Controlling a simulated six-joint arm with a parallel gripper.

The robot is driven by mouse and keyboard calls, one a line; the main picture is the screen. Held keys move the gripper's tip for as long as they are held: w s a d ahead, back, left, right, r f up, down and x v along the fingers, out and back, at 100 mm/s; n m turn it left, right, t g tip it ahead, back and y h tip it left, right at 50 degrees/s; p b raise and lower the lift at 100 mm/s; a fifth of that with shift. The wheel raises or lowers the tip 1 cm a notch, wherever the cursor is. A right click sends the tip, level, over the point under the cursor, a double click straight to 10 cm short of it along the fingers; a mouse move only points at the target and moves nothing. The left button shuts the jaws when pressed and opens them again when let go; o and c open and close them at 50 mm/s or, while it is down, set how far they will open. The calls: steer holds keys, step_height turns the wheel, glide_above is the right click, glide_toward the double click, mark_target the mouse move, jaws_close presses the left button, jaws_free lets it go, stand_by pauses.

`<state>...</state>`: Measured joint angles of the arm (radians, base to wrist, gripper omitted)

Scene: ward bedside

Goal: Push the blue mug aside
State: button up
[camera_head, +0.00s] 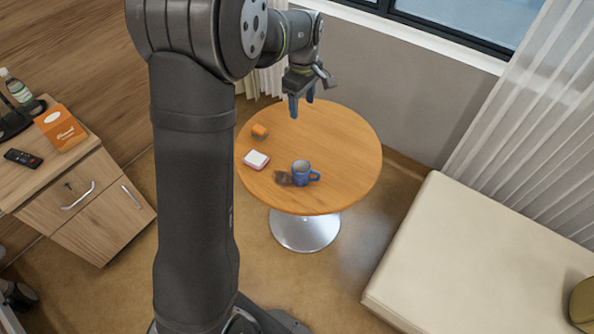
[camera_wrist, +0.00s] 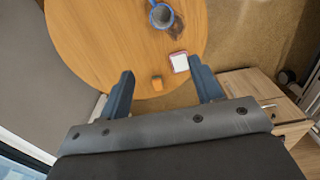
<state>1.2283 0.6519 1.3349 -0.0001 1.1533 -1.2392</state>
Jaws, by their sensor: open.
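The blue mug (camera_head: 302,175) stands upright near the front edge of the round wooden table (camera_head: 340,140), its handle to the right. My gripper (camera_head: 301,106) is above the back part of the table, pointing down, clear of the mug. In the wrist view its two fingers (camera_wrist: 163,92) are spread apart with nothing held between them.
A small orange-and-green block (camera_head: 260,131) and a white-and-pink pad (camera_head: 256,160) lie on the table's left side. The table's right side is clear. A bedside cabinet (camera_head: 60,190) stands left, with an orange box (camera_head: 61,129), bottle and remote. A cream bed or bench (camera_head: 480,260) is at right.

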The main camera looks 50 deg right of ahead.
mark_target(306, 175)
steer(key=shift+n, duration=0.3)
steer(key=w+f, duration=0.1)
steer(key=f, duration=0.3)
steer(key=w+f, duration=0.2)
steer(key=f, duration=0.2)
steer(key=w+f, duration=0.2)
steer(key=f, duration=0.3)
steer(key=shift+w+a+f, duration=0.1)
steer(key=shift+w+a, duration=0.05)
steer(key=shift+w, duration=0.05)
steer(key=c, duration=1.1)
steer(key=w+f, duration=0.1)
steer(key=f, duration=0.2)
steer(key=w+a+f, duration=0.1)
steer(key=f, duration=0.4)
steer(key=shift+w+a+f, duration=0.2)
steer(key=shift+w+f, duration=0.15)
steer(key=shift+w, duration=0.05)
jaws_close()
step_height(306, 175, down, 9)
steer(key=shift+f, duration=0.1)
steer(key=s, duration=0.2)
steer(key=shift+s+d, duration=0.15)
steer(key=shift+s, duration=0.9)
steer(key=shift+s+d, duration=0.1)
steer(key=s, duration=0.6)
steer(key=s+d, duration=0.1)
steer(key=s, duration=0.3)
